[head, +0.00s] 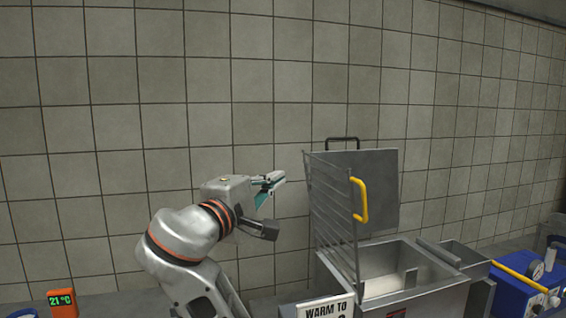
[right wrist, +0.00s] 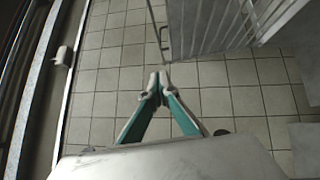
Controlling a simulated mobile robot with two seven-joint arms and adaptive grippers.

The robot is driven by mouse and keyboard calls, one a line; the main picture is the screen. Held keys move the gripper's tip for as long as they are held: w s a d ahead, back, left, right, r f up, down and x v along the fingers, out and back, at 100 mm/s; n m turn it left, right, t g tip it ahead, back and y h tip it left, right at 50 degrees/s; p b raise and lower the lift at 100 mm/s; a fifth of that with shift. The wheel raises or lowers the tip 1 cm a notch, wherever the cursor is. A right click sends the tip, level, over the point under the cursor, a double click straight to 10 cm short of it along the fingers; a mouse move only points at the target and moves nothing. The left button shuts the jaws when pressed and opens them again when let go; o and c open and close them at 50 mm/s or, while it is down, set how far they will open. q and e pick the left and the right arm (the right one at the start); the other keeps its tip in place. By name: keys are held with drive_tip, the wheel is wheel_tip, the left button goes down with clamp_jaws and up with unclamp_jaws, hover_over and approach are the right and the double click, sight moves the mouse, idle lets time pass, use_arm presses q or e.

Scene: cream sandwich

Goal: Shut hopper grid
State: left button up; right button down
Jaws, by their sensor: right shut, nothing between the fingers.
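The hopper grid (head: 328,205) is a barred metal frame standing raised, nearly upright, at the left side of the open steel hopper (head: 415,262). A yellow handle (head: 362,200) is on its near edge. My right gripper (head: 276,180) is to the left of the grid, apart from it, near the height of its upper part. In the right wrist view its teal fingers (right wrist: 160,82) meet at the tips with nothing between them. Bars, likely the grid (right wrist: 212,22), show beyond the tips at the upper right. My left gripper is in neither view.
A grey metal lid (head: 378,185) with a black handle (head: 342,141) stands raised behind the grid. A "WARM TO" sign (head: 326,308) is at the hopper's front left. A blue machine (head: 520,292) stands at the right. An orange temperature display (head: 62,302) is at lower left.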

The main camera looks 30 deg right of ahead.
drive_tip(key=p, duration=0.2)
approach(316, 157)
drive_tip(key=w, duration=0.3)
drive_tip(key=d+p, duration=0.1)
drive_tip(key=d, duration=0.3)
drive_tip(key=shift+r, duration=0.2)
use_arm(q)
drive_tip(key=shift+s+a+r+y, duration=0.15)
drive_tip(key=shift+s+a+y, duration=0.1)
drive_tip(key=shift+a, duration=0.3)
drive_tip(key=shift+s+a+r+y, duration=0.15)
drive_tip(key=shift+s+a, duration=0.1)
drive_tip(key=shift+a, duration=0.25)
use_arm(e)
drive_tip(key=shift+d, duration=0.5)
